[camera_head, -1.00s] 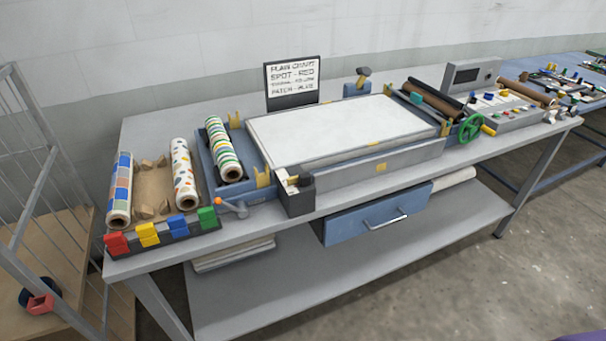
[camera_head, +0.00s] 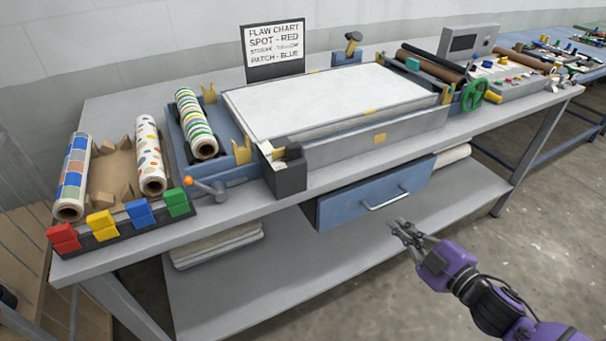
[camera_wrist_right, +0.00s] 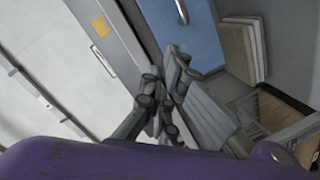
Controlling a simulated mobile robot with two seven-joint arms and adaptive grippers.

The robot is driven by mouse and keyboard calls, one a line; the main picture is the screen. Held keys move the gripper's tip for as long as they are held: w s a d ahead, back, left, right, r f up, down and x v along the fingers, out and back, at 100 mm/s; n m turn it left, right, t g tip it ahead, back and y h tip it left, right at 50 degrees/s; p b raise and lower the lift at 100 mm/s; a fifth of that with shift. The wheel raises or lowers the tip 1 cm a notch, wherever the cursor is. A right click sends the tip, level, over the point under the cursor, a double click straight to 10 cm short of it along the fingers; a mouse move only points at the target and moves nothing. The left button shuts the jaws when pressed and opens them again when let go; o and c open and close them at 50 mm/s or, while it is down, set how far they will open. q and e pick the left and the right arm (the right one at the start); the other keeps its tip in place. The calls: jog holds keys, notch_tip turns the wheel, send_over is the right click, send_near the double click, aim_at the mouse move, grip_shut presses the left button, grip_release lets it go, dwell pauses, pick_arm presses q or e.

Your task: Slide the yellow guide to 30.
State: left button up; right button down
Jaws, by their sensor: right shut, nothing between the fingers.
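A small yellow piece (camera_head: 369,111) sits on the front edge of the white bed (camera_head: 325,95) and looks like the guide. A yellow square (camera_head: 380,138) is on the grey front panel below it. Any scale numbers are too small to read. My right gripper (camera_head: 396,226) is shut and empty in front of the bench, below and right of the blue drawer, apart from the guide. My left gripper is out of view.
The blue drawer (camera_head: 375,192) with a bar handle hangs under the bench top. A green handwheel (camera_head: 474,95) is at the right end. Patterned rolls (camera_head: 197,125) and coloured blocks (camera_head: 100,223) stand at the left. The floor in front is clear.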

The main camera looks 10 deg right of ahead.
jog(key=w+a+r+n+y+b, duration=0.1)
jog(key=w+a+r+n+y, duration=0.3)
jog(key=r, duration=0.3)
jog(key=a+r+n+g+y+b, duration=0.2)
jog(key=a+r+n+g+y, duration=0.15)
jog(key=r+n+y, duration=0.4)
jog(key=n+g+p, duration=0.2)
jog(key=n+g, duration=0.1)
jog(key=n, duration=0.3)
send_near(288, 152)
jog(key=s+a, duration=0.3)
jog(key=a, duration=0.2)
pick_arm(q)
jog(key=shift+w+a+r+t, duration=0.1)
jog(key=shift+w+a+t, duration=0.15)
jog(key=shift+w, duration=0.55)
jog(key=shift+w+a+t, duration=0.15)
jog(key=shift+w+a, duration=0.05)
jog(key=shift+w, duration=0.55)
pick_arm(e)
jog(key=shift+w+a+m, duration=0.15)
jog(key=shift+w+a, duration=0.05)
jog(key=shift+w, duration=0.7)
jog(key=shift+w+a+m, duration=0.1)
jog(key=shift+w+a, duration=0.1)
jog(key=shift+w, duration=0.7)
